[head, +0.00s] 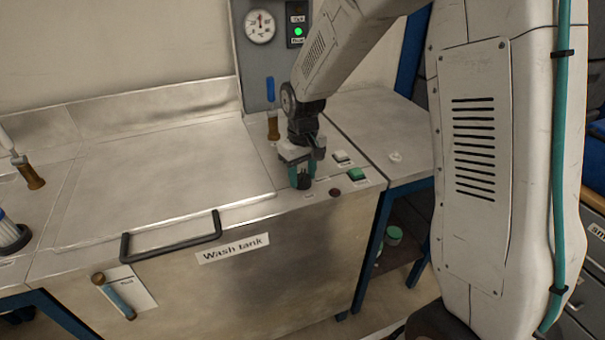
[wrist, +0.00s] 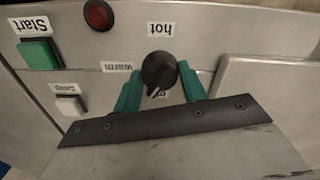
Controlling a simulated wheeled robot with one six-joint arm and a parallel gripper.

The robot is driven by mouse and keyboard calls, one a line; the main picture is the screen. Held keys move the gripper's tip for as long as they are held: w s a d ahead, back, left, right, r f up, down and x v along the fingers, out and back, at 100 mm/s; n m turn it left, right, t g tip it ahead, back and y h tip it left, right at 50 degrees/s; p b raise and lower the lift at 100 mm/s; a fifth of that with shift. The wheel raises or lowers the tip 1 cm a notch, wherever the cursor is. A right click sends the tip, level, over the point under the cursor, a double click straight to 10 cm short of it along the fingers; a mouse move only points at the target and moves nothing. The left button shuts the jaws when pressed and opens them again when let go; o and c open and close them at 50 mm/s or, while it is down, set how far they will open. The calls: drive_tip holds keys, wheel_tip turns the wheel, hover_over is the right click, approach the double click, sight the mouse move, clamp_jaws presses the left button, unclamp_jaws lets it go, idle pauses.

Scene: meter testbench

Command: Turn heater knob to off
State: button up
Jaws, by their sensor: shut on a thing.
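The heater knob (wrist: 159,70) is black and round, on the metal panel in the wrist view. Its white pointer mark faces the bottom of the picture, slightly left, beside a small label partly hidden by the knob and a finger. A "hot" label (wrist: 161,29) is above the knob, and a "warm" label (wrist: 116,66) is to its left. My gripper (wrist: 161,87) is shut on the knob, with one teal finger on each side. In the head view my gripper (head: 301,172) is down at the right front of the wash tank top; the knob is mostly hidden there.
A green start button (wrist: 40,54), a white button (wrist: 70,105) and a red lamp (wrist: 98,15) are close on the left in the wrist view. In the head view, a blue-handled valve (head: 271,100) stands behind my gripper and the tank's lid handle (head: 172,243) is to the left.

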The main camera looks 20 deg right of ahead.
sight(302, 173)
drive_tip(key=n, duration=0.6)
drive_tip(key=shift+w, duration=0.1)
idle(0.6)
drive_tip(key=o, duration=1)
drive_tip(key=shift+a, duration=0.1)
drive_tip(key=shift+c, duration=0.2)
drive_tip(key=shift+r, duration=0.1)
wheel_tip(302, 173, up, 8)
drive_tip(key=shift+f, duration=0.15)
